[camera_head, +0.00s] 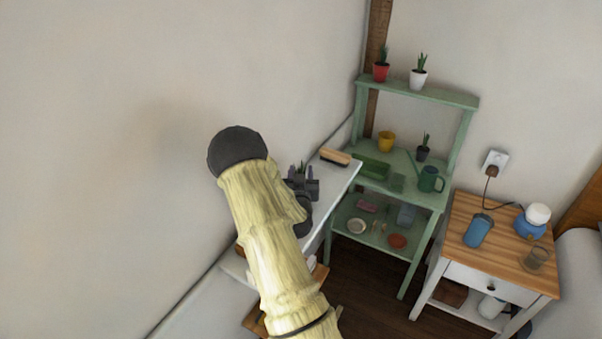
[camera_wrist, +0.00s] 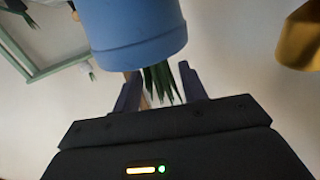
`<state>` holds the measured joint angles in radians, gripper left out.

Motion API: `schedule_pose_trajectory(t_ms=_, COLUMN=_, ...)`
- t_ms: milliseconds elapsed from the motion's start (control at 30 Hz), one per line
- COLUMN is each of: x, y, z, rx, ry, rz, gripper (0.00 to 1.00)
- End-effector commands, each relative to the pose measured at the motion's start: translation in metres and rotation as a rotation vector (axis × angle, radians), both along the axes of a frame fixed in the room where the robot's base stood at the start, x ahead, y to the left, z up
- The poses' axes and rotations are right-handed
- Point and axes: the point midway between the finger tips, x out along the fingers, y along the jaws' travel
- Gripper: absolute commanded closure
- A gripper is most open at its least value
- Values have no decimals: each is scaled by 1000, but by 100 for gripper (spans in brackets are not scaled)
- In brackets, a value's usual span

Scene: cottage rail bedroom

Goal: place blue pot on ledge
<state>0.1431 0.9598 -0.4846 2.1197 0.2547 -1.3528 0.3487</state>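The blue pot (camera_wrist: 135,28) fills the top middle of the wrist view, where it appears upside down. Its dark green leaves (camera_wrist: 160,84) extend between the two fingers of my gripper (camera_wrist: 160,82). The pot covers the fingertips, so I cannot tell whether they press on it. In the head view my gripper (camera_head: 300,174) is beside the white ledge (camera_head: 333,187) along the wall.
A wooden brush (camera_head: 335,156) lies on the ledge's far end. A green shelf (camera_head: 450,97) beyond holds a red pot (camera_head: 381,73), a white pot (camera_head: 418,80), a yellow pot (camera_head: 386,142) and a green can (camera_head: 429,179). A nightstand (camera_head: 464,276) stands at right.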

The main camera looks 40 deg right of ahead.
Motion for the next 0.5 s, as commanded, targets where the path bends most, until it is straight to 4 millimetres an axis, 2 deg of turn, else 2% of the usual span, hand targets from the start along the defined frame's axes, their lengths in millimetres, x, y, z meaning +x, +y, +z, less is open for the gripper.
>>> schedule_pose_trajectory(t_ms=267, x=-1, y=2, z=2, rx=1, ry=1, rz=0, gripper=58)
schedule_pose_trajectory(t_ms=500, x=-27, y=21, z=0, rx=2, ry=1, rz=-3, gripper=58)
